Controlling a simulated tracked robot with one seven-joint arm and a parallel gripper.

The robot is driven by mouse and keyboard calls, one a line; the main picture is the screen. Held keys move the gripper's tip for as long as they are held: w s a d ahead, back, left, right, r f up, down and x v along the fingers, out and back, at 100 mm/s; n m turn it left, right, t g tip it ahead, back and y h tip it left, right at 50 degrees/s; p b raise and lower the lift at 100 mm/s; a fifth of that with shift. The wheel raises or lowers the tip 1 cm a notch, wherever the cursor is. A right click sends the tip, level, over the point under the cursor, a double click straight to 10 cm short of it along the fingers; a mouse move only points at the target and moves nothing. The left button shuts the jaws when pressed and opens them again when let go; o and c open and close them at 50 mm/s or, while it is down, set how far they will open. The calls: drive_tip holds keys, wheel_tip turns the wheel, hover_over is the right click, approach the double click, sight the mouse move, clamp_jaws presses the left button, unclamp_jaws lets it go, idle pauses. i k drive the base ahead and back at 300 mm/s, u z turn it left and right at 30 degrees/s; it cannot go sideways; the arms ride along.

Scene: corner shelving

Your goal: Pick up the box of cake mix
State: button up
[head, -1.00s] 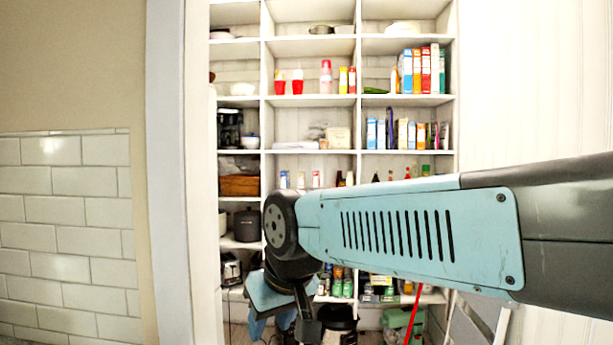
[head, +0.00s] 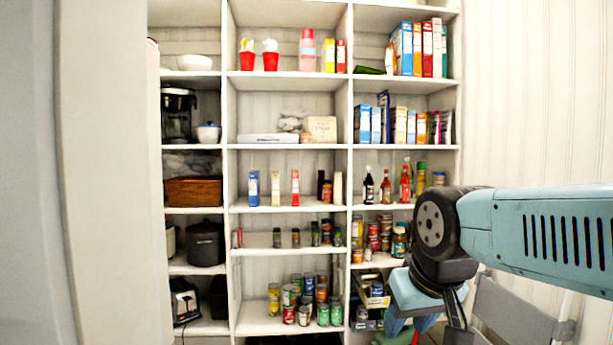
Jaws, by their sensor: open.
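Several upright boxes stand in the right column of the shelving, on the upper shelf (head: 405,48) and on the shelf below it (head: 399,125). A few small narrow boxes (head: 254,188) stand in the middle column. The labels are too small to read, so I cannot tell which box is the cake mix. My gripper (head: 425,322) hangs low at the bottom right, in front of the lower right shelves. It is open, points downward and is apart from all these boxes. Its tips are partly cut off by the frame.
Bottles (head: 386,188) and jars (head: 400,242) fill the lower right shelves. Cans (head: 323,314) stand low in the middle column. A basket (head: 192,191), a dark pot (head: 206,243) and a toaster (head: 185,302) are on the left. A folded grey chair or stepladder (head: 515,315) stands at the lower right.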

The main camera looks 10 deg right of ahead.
sight(294, 172)
drive_tip(key=z, duration=0.1)
drive_tip(key=i, duration=2.45)
drive_tip(key=u, duration=0.45)
